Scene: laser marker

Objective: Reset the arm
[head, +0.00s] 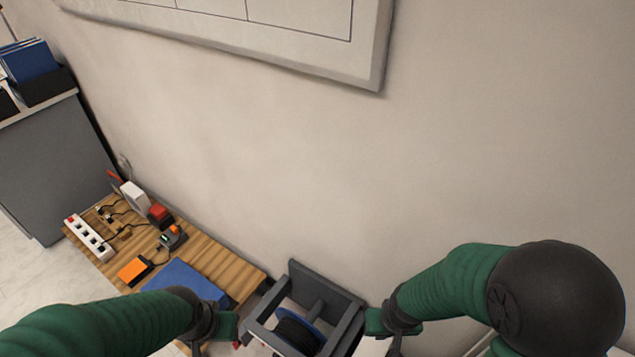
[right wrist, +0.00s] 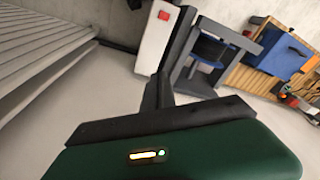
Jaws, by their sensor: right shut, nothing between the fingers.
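My right arm comes in from the right in the head view, with a green sleeve and a large black rounded joint. Its wrist and green gripper body are low, just right of a dark grey spool frame (head: 357,325). In the right wrist view my right gripper (right wrist: 161,80) is shut, with empty dark fingers and a lit indicator on its green body. My left arm comes in from the lower left. Its green hand (head: 227,325) is just left of the spool frame; its fingers cannot be made out.
A wooden bench (head: 215,262) holds a blue mat (head: 185,280), an orange device (head: 133,270), a white power strip (head: 88,237) and small tools. A grey cabinet (head: 55,160) stands at left. A white box with a red button (right wrist: 157,35) is near the right fingers.

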